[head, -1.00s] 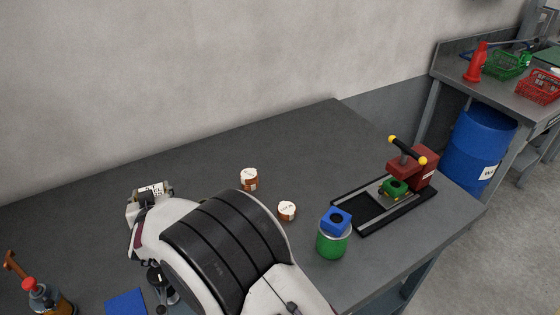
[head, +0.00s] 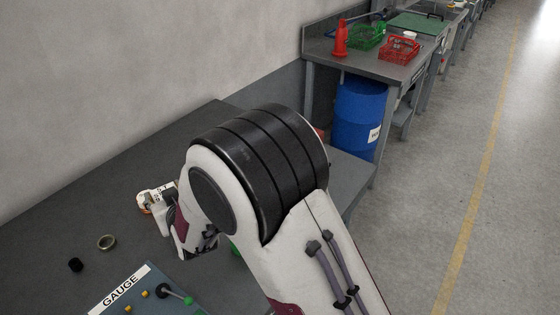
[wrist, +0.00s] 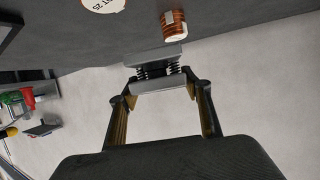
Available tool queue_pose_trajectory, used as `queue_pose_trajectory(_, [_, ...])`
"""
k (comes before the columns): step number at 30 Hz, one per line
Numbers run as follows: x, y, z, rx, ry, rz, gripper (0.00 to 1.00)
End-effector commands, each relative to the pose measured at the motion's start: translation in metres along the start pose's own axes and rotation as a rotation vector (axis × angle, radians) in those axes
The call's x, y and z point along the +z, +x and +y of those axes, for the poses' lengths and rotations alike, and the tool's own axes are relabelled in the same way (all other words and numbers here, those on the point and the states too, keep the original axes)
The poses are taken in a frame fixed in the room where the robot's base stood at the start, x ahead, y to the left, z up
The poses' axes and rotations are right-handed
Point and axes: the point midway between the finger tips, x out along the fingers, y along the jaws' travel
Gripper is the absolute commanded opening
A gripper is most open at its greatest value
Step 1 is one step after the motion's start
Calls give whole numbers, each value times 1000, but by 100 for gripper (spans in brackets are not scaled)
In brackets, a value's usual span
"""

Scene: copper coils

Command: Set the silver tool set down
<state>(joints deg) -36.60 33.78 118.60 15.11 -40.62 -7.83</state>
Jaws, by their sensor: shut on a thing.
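In the wrist view my gripper (wrist: 157,74) is shut on the silver tool set (wrist: 158,87). The set has two flat silver plates with dark springs between them. The outer plate overlaps the dark table in the picture; I cannot tell whether it touches it. In the head view my own arm hides the gripper's jaws and the tool set.
A copper coil (wrist: 175,27) and a white-topped labelled coil (wrist: 103,4) are near the tool set on the dark table (head: 60,210). A blue drum (head: 358,118) stands beyond.

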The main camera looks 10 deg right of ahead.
Motion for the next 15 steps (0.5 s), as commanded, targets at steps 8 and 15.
queue_pose_trajectory(8, [2,-25,78,67,29,2,13])
queue_pose_trajectory(15, [5,-50,138,126,55,3,13])
